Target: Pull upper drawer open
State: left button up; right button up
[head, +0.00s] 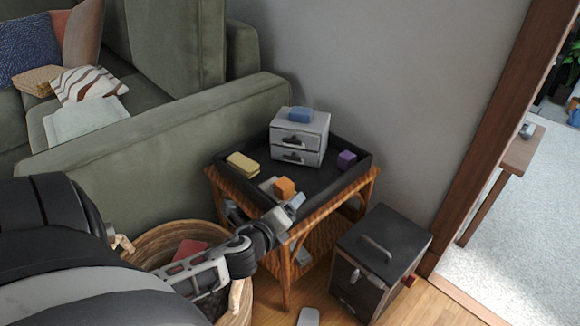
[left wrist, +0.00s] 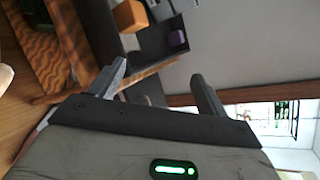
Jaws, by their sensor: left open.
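A small light-grey two-drawer unit (head: 300,134) stands in a black tray on a side table. Its upper drawer (head: 297,141) and lower drawer (head: 294,157) both look shut, each with a dark handle. My left gripper (head: 286,203) is at the tray's front edge, in front of and below the unit, apart from the handles. In the left wrist view its two fingers (left wrist: 158,82) are spread with nothing between them. My right gripper is not in view.
The black tray (head: 344,178) also holds an orange cube (head: 284,188), a yellow block (head: 242,164) and a purple cube (head: 346,159). A blue block (head: 300,115) lies on the unit. A wicker basket (head: 160,254), a black box (head: 372,256) and a green sofa (head: 170,122) surround the table.

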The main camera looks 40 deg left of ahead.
pick_arm(q)
jog(key=w+a+m+t+y+b, duration=0.2)
jog(key=w+a+m+y+b, duration=0.15)
jog(key=a+m+b, duration=0.35)
jog(key=m+b, duration=0.2)
jog(key=b, duration=0.1)
send_near(291, 143)
jog(key=x, duration=0.3)
jog(key=shift+t, duration=0.4)
jog(key=shift+f+b+x, duration=0.15)
jog(key=shift+b+x, duration=0.25)
jog(key=shift+x, duration=0.95)
jog(key=shift+f+b+x, duration=0.1)
jog(key=shift+b+x, duration=0.3)
jog(key=shift+x, duration=1)
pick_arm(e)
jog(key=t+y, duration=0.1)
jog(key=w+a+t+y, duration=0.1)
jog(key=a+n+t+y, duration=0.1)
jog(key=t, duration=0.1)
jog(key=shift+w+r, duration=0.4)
